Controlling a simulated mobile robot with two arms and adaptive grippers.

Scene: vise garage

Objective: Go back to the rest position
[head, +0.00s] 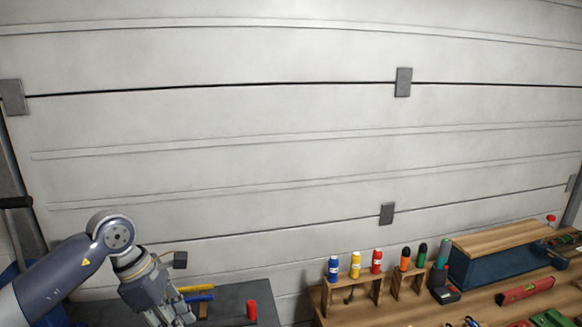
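My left arm comes in from the lower left of the head view. My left gripper (176,312) points down at the bottom edge, in front of a dark grey surface. Its fingertips are cut off or too small to tell whether they are open or shut, and I cannot tell whether it holds anything. My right gripper and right arm are not in view.
A dark grey bench top (228,296) bears a red cylinder (251,310) and a blue-and-yellow tool (196,292). At right, a wooden workbench (470,307) carries bottles on a rack (331,297), a blue toolbox (485,266) and a red level (526,290). A pale garage door stands behind.

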